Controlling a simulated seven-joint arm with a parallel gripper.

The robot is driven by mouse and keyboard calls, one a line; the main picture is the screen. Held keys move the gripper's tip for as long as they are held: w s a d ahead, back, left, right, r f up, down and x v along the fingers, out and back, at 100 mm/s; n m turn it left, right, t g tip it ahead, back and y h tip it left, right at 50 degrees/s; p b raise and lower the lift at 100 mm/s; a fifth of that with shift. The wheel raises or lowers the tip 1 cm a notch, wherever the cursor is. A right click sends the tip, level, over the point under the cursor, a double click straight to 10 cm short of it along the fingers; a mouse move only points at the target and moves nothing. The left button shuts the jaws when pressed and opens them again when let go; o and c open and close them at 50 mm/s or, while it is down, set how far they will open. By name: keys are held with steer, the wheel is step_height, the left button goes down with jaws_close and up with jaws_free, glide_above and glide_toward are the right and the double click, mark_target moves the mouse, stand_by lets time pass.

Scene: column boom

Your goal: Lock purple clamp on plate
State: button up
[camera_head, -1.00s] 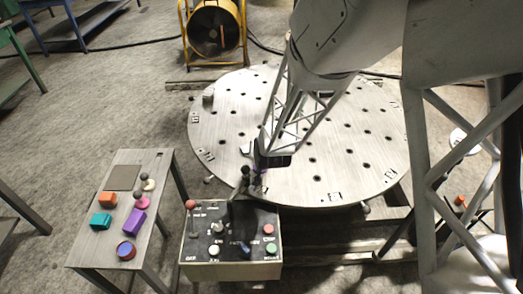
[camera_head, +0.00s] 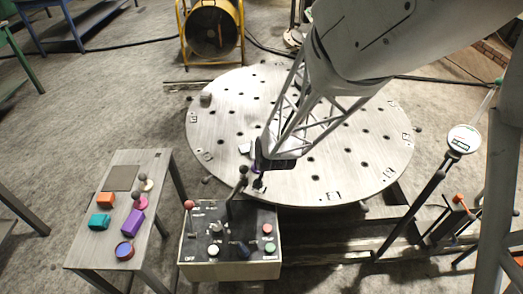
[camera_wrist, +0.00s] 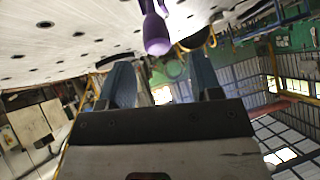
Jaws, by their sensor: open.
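The round plate (camera_head: 340,180) is grey metal with many holes. The purple clamp shows in the wrist view as a purple handle (camera_wrist: 156,32) with a rounded end, hanging in from the top edge. In the head view only a bit of purple (camera_head: 257,169) shows near the plate's front edge, mostly hidden by my gripper. My gripper (camera_wrist: 163,72) is open in the wrist view, its two blue-grey fingers apart. The handle's end is above the gap between them in the picture; contact is not clear. The clamp's base and jaw are hidden.
A side table (camera_head: 90,235) at left holds coloured blocks and small knobs. A yellow-framed drum (camera_head: 212,30) is behind. A stand with a round gauge (camera_head: 463,139) is at right.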

steer(key=shift+v, duration=0.85)
steer(key=shift+r, duration=0.1)
steer(key=s+d+r+g, duration=0.2)
steer(key=s+d+r, duration=0.3)
steer(key=s+r, duration=0.2)
steer(key=s+d+r+g+h, duration=0.1)
steer(key=s+d+r, duration=0.4)
steer(key=s, duration=0.6)
steer(key=s+d+r+g+h, duration=0.1)
steer(key=s+d+r+g, duration=0.2)
steer(key=s+r, duration=0.6)
steer(key=shift+s+d+n+g, duration=0.4)
steer(key=shift+s+d, duration=0.05)
steer(key=shift+d, duration=0.6)
steer(key=shift+r, duration=0.15)
